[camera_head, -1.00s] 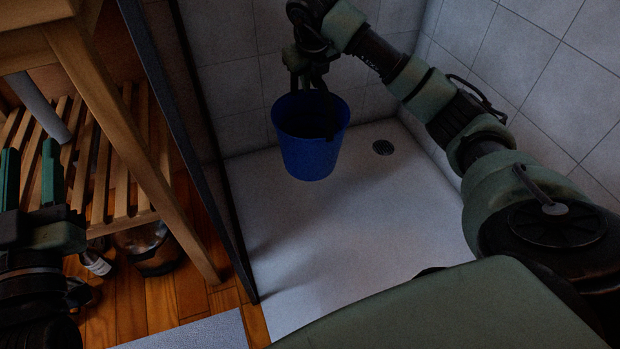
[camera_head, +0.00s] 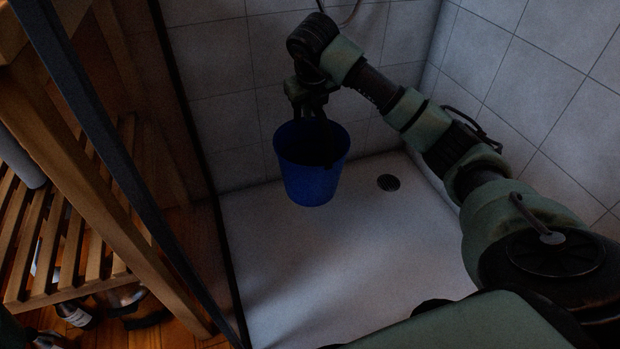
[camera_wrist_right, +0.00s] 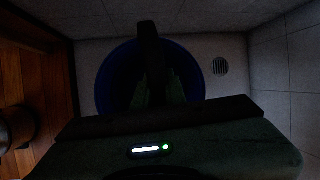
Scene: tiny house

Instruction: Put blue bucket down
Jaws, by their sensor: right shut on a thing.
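The blue bucket (camera_head: 308,180) hangs upright from my right gripper (camera_head: 315,112) in the head view, over the pale shower floor (camera_head: 325,250). My right gripper is shut on it at the top, beside the tiled back wall. It seems clear of the floor, but the gap is hard to judge. In the right wrist view, the dark blue bucket (camera_wrist_right: 113,78) is below the right gripper (camera_wrist_right: 155,85), which hides part of it.
A round drain (camera_head: 388,182) lies right of the bucket. Tiled walls (camera_head: 520,90) close the back and right. A dark panel frame (camera_head: 125,165) and a wooden slatted rack (camera_head: 75,240) with bottles are at the left. The shower floor in front is clear.

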